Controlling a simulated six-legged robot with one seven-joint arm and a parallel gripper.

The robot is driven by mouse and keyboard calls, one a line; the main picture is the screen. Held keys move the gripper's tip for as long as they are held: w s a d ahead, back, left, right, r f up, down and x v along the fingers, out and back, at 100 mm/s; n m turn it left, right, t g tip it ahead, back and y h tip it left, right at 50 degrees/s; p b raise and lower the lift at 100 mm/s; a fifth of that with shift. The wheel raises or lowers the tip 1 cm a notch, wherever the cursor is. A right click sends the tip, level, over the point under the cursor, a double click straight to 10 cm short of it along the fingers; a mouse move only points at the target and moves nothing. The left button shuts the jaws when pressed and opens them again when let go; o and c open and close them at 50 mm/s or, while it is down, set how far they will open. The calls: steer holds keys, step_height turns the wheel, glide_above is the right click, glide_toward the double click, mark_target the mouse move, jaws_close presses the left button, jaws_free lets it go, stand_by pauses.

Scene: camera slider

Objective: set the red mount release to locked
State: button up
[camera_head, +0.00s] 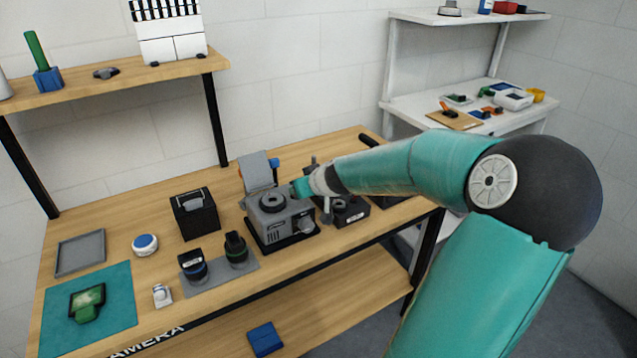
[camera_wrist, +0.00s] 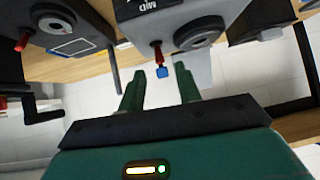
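A grey camera body (camera_head: 283,225) stands on a black base on the wooden bench; it also shows at the top of the wrist view (camera_wrist: 185,14), with a round dark-centred dial. A short red lever (camera_wrist: 159,53) hangs from its edge, with a small blue tip (camera_wrist: 162,73). My gripper (camera_wrist: 160,70) is open, its two green fingers on either side of the blue tip with visible gaps. In the head view my gripper (camera_head: 301,187) is beside the camera body's right rear. The red lever cannot be made out there.
A second dark device (camera_wrist: 60,20) with its own red lever (camera_wrist: 22,42) and a black crank is left in the wrist view. A black box (camera_head: 195,213), two lenses on a grey mat (camera_head: 236,265) and a teal mat (camera_head: 115,310) occupy the bench's left.

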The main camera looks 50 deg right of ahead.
steer(key=v, duration=1)
stand_by(0.4)
steer(key=shift+f, duration=0.1)
stand_by(0.5)
